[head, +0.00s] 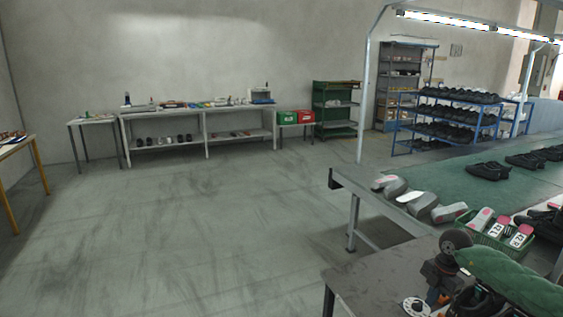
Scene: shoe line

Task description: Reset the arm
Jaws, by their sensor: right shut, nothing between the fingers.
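My right gripper (476,299) seems to be the dark form at the lower right edge. It shows in front of the grey worktable, low in the head view, partly hidden beside a green padded shape (515,281). It is shut with nothing in it. Its fingertips are hard to make out against the dark parts around it. My left gripper is not in view.
The grey worktable (375,280) bears a dark tool with a round wheel (455,241). The floor (180,235) at left is clear.

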